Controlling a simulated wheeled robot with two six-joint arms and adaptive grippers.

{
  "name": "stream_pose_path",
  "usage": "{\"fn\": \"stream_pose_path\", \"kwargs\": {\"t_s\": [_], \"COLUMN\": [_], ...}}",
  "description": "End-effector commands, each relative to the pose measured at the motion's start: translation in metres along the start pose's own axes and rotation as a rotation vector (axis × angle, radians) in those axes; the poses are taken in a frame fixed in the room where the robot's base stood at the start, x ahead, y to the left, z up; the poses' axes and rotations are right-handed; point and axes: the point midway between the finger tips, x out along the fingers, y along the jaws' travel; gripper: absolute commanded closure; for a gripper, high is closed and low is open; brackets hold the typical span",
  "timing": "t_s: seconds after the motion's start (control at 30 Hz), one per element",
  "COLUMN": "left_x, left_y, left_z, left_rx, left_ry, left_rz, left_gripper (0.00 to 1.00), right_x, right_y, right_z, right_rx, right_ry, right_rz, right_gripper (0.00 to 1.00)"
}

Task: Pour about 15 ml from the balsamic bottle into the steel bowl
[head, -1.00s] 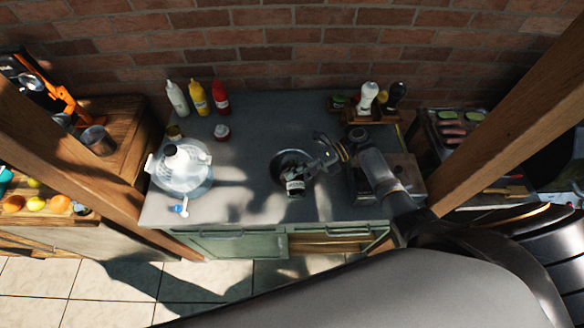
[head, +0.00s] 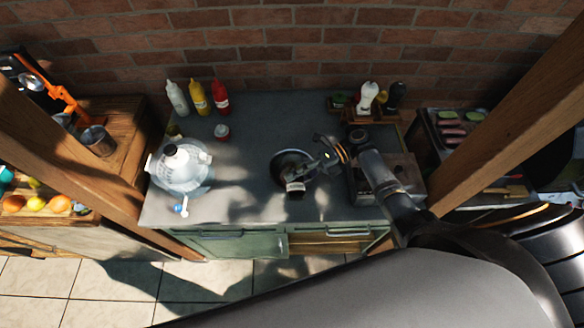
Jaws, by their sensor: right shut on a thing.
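The steel bowl (head: 284,155) stands on the dark countertop near its middle. My right gripper (head: 311,168) reaches in from the right, over the bowl's right side. It is shut on the balsamic bottle (head: 295,189), a small dark bottle with a pale label. The bottle is over the near edge of the bowl and looks tilted. Its mouth and any stream of liquid are too small or hidden to tell, and I cannot see the liquid level in the bowl. My left gripper is not in view.
White, yellow and red squeeze bottles (head: 199,98) stand at the back left. A clear domed vessel (head: 182,168) is at the left. A wooden caddy (head: 350,113) with bottles is at the back right. A wooden post (head: 497,112) rises at the right.

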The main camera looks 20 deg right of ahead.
Motion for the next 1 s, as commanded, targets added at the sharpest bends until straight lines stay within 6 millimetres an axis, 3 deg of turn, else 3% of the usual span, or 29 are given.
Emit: {"fn": "stream_pose_path", "kwargs": {"t_s": [0.03, 0.1, 0.13, 0.2, 0.3, 0.47, 0.63, 1.0], "left_x": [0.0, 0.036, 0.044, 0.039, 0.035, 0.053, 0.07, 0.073], "left_y": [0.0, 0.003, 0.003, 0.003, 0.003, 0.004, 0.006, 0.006], "left_z": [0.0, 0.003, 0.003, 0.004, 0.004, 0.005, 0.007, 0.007], "left_rx": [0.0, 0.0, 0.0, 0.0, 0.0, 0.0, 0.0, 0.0], "left_ry": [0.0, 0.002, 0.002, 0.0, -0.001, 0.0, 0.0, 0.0], "left_rz": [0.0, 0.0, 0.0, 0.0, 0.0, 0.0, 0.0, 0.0], "left_gripper": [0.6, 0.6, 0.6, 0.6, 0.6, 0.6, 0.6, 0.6], "right_x": [0.0, 0.007, 0.007, 0.004, 0.003, 0.004, 0.001, -0.002], "right_y": [0.002, -0.021, -0.022, -0.009, -0.004, -0.007, 0.002, 0.012], "right_z": [-0.001, -0.001, -0.001, 0.001, 0.002, 0.003, 0.006, 0.009], "right_rx": [-0.025, -0.13, -0.164, -0.209, -0.212, -0.285, -0.391, -0.432], "right_ry": [-0.005, -0.027, -0.033, -0.045, -0.046, -0.062, -0.085, -0.097], "right_rz": [-0.009, -0.051, -0.063, -0.08, -0.08, -0.108, -0.152, -0.167], "right_gripper": [0.9, 0.9, 0.9, 0.9, 0.9, 0.9, 0.9, 0.9]}}
